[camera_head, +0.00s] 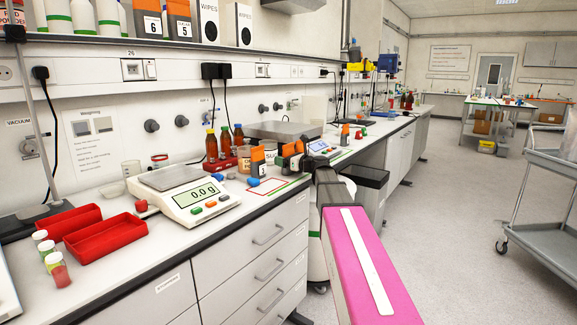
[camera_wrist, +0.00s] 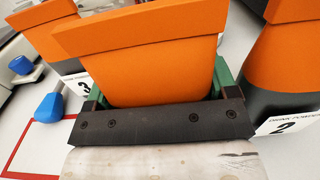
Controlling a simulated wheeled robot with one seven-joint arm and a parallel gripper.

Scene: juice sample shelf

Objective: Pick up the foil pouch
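An orange foil pouch (camera_wrist: 140,55) fills the middle of the wrist view; its lower part is hidden behind my gripper. My gripper (camera_wrist: 158,84) has its green fingers on either side of this pouch, very close to its edges. Whether they press on it is not clear. In the head view my gripper (camera_head: 298,165) is dark and small among the orange and grey pouches on the bench, and partly hides them. The pouch appears upright.
Similar pouches labelled 3 (camera_wrist: 40,30) and 2 (camera_wrist: 284,70) stand close on both sides. Blue-capped items (camera_wrist: 48,107) lie left. In the head view, a balance (camera_head: 195,195), red trays (camera_head: 105,236) and brown bottles (camera_head: 212,148) crowd the bench.

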